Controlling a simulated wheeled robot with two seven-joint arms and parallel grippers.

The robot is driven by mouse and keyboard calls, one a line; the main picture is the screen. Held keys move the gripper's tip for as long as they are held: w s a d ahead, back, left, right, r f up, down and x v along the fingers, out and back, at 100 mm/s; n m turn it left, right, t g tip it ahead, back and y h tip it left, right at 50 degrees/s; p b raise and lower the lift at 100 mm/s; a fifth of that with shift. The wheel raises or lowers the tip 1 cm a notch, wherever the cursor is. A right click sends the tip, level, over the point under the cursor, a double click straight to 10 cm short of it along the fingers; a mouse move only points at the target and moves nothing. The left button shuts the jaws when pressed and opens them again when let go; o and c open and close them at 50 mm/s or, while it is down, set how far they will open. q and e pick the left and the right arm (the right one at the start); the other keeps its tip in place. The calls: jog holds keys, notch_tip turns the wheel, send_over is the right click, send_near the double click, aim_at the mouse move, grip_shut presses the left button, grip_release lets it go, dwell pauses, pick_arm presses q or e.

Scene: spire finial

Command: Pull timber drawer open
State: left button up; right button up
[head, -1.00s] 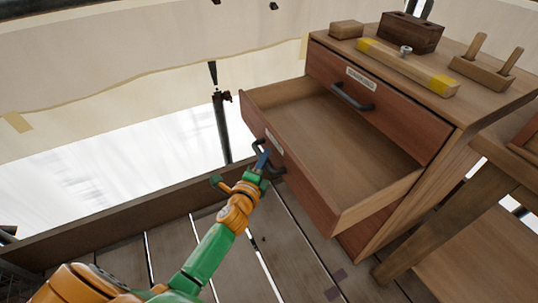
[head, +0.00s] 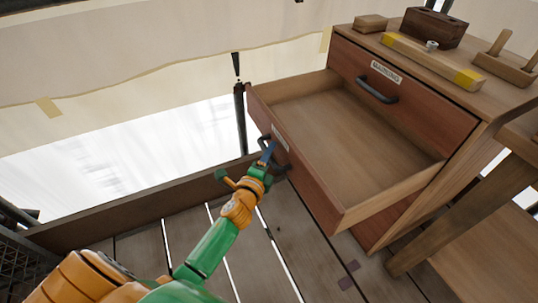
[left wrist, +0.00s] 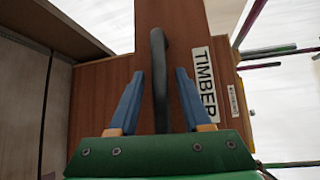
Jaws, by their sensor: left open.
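The timber drawer (head: 325,205) is the lower drawer of a wooden cabinet and stands far out, its empty inside showing in the head view. In the left wrist view its reddish front (left wrist: 100,90) carries a white TIMBER label (left wrist: 202,80) and a dark bar handle (left wrist: 159,50). My left gripper (head: 268,152) is at this drawer front in the head view. Its two blue fingers (left wrist: 159,74) are open, one on each side of the handle, with small gaps visible. The handle is partly hidden by the gripper in the head view. My right gripper is not in view.
Wooden blocks and a yellow-ended bar (head: 432,62) lie on the cabinet top (head: 505,98). A table leg (head: 450,215) stands at right. A low wooden edge board (head: 130,205) borders the plank floor (head: 320,265) at left.

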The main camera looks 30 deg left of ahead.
pick_arm(q)
jog(key=s+r+p, duration=0.1)
jog(key=s, duration=0.6)
jog(key=shift+d, duration=0.45)
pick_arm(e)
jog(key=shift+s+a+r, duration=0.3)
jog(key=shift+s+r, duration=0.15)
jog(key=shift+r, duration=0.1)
